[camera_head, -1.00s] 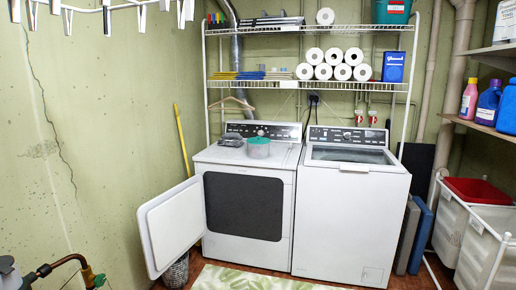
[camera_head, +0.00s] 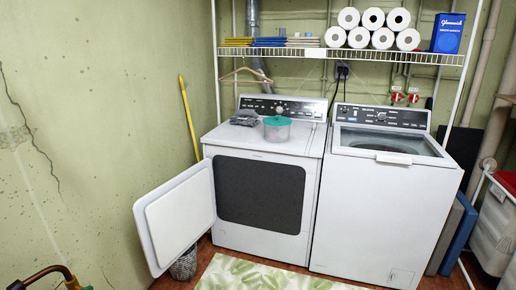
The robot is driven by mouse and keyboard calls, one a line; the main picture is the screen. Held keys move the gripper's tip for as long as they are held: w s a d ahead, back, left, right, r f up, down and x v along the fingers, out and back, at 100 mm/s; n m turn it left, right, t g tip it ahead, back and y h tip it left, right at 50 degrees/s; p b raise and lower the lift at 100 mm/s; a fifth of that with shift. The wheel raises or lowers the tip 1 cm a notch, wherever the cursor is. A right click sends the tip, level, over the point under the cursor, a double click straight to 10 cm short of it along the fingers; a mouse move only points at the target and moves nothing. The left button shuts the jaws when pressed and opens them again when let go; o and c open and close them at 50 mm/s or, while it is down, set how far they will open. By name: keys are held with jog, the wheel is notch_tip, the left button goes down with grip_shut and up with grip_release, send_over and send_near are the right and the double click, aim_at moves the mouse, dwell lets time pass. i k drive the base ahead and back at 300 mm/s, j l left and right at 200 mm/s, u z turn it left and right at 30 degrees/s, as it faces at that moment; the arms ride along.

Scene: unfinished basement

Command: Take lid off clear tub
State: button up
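A small clear tub (camera_head: 277,134) stands upright on top of the white dryer (camera_head: 264,148). A teal-green lid (camera_head: 277,121) sits on the tub. A folded dark grey cloth or similar item (camera_head: 245,118) lies on the dryer just left of the tub. My gripper is not seen in this view. A copper-coloured curved part with a dark end shows at the lower left corner; I cannot tell what it belongs to.
The dryer door (camera_head: 177,221) hangs open to the left. A washer (camera_head: 377,215) stands right of the dryer. A wire shelf (camera_head: 340,54) with paper rolls (camera_head: 372,19) and a blue box (camera_head: 447,33) is above. A leafy rug (camera_head: 262,277) lies in front.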

aim_at(276, 120)
jog(key=i+u, duration=0.1)
jog(key=i, duration=0.55)
jog(key=i+l+u, duration=0.15)
jog(key=i, duration=0.5)
jog(key=i+l+u, duration=0.1)
jog(key=i, duration=0.55)
